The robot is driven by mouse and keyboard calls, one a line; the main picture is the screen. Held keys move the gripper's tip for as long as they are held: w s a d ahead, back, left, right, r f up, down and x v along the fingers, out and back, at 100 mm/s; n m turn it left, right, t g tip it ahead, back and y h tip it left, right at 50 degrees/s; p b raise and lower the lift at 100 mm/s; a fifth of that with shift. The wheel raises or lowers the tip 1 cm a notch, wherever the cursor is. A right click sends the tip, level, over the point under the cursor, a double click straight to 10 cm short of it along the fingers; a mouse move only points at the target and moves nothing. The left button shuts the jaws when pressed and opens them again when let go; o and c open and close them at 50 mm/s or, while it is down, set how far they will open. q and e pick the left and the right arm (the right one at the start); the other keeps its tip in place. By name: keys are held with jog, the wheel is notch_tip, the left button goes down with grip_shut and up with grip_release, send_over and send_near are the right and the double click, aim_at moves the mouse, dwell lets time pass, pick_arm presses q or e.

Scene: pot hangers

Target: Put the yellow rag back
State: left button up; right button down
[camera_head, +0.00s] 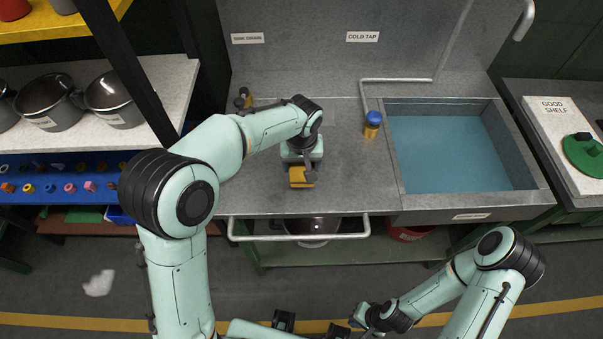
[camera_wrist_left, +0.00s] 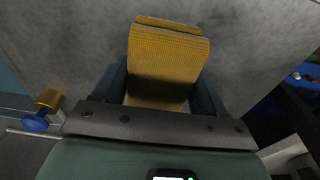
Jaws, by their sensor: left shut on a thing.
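The yellow rag (camera_head: 301,181) is between the fingers of my left gripper (camera_head: 302,173), which is shut on it over the grey counter. In the left wrist view the rag (camera_wrist_left: 168,62) looks folded and textured, with a dark finger on each side. The counter's grey surface fills the background there. Whether the rag touches the counter is not clear. My right gripper (camera_head: 362,314) is at the bottom of the head view, low and away from the counter. Its fingers are too small and overlapped to tell their state.
Small dark items (camera_head: 243,98) sit at the counter's back left. A rail (camera_head: 300,237) runs along the counter's front edge. Shelves with pots (camera_head: 48,102) stand at left.

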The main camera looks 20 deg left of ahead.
aim_at(302, 168)
pick_arm(q)
jog(key=shift+f, duration=2.3)
jog(key=shift+f, duration=0.15)
jog(key=o, duration=1)
jog(key=shift+b, duration=0.3)
jog(key=r, duration=0.4)
jog(key=s+r, duration=0.1)
jog(key=r, duration=0.3)
jog(key=r+p, duration=0.1)
jog(key=r, duration=0.3)
jog(key=shift+s+d+r, duration=0.15)
jog(key=shift+s+d, duration=0.05)
